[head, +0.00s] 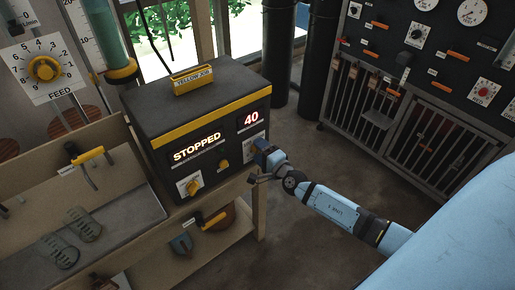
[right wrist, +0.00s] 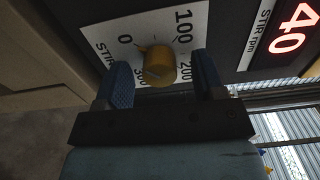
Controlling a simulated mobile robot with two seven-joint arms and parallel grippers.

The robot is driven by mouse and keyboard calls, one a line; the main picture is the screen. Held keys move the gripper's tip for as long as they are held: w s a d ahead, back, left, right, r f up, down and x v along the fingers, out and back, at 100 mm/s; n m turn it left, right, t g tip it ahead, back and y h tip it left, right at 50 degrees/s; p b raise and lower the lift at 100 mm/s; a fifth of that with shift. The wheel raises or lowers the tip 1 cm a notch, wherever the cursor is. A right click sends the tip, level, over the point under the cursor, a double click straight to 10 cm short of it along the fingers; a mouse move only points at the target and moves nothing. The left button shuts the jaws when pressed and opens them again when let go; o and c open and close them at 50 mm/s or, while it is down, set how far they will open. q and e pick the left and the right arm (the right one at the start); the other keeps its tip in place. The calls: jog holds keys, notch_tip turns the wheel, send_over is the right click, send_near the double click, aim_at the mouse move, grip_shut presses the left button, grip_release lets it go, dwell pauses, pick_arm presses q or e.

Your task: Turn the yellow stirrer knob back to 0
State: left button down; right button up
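The yellow stirrer knob (right wrist: 158,66) sits on a white dial plate (right wrist: 103,42) marked 0, 100, 200 and 300. A small nub on the knob's edge lies near the 0 side; its exact setting is hard to read. My right gripper (right wrist: 165,76) is open, with one blue finger on each side of the knob and gaps showing between. In the head view my right gripper (head: 262,161) is at the right end of the black box's front and hides the knob. The red display (head: 251,119) reads 40. My left gripper is not in view.
The black box (head: 235,84) also has a lit STOPPED sign (head: 197,147) and other yellow knobs (head: 193,187). A yellow-handled tool (head: 213,220) is below its front. A control panel (head: 440,45) with cages stands at the back right. The floor (head: 320,150) between is clear.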

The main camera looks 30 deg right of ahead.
jog(key=s+p, duration=0.1)
jog(key=s, duration=0.6)
jog(key=shift+d, duration=0.25)
dwell(0.3)
jog(key=s+d, duration=0.1)
jog(key=s, duration=1.2)
jog(key=shift+s, duration=0.4)
dwell(0.4)
